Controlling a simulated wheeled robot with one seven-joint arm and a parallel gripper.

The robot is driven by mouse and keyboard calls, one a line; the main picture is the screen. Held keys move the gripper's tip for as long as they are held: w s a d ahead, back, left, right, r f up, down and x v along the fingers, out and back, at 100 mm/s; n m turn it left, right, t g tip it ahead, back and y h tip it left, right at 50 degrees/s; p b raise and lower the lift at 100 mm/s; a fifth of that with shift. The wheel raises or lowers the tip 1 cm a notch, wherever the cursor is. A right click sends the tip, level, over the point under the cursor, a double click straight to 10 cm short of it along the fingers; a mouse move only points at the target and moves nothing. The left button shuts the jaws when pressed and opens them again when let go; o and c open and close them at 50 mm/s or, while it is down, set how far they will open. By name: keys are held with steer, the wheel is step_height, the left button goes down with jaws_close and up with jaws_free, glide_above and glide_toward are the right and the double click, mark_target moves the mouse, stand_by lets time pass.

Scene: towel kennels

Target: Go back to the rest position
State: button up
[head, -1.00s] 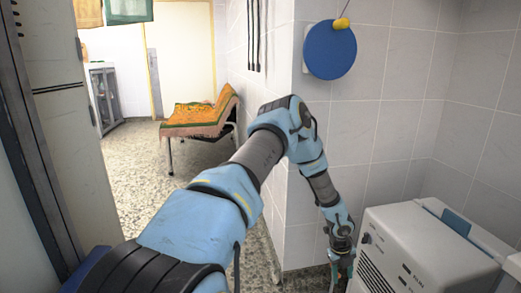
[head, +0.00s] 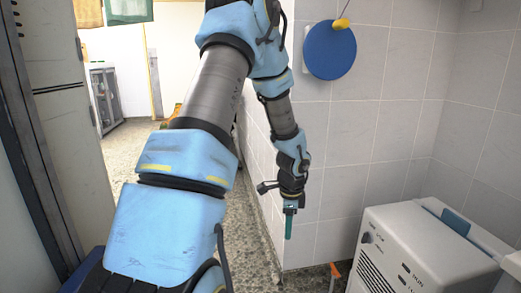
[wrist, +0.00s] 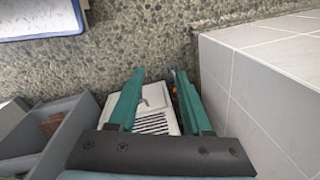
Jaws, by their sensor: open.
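My gripper (head: 290,225) hangs from my raised arm near the middle of the head view, pointing down in front of the tiled wall corner. It also shows in the wrist view (wrist: 160,78), with two green fingers spread apart and nothing held between them. In the head view it is left of the white appliance and apart from it. My arm hides much of the passage behind it.
A white appliance (head: 415,240) stands at the lower right. A small orange item (head: 334,272) is on the floor beside it. A blue disc (head: 330,50) hangs on the tiled wall (head: 380,130). The wrist view shows a grey bin (wrist: 70,132) and speckled floor (wrist: 150,48).

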steer(key=s+a+r+n, duration=1.3)
steer(key=a+r+n, duration=0.15)
steer(key=n, duration=0.35)
step_height(320, 180, up, 29)
steer(key=p, duration=2.9)
steer(key=shift+s+a+f, duration=0.15)
steer(key=shift+s+a, duration=0.1)
steer(key=shift+s, duration=0.05)
steer(key=shift+c, duration=0.2)
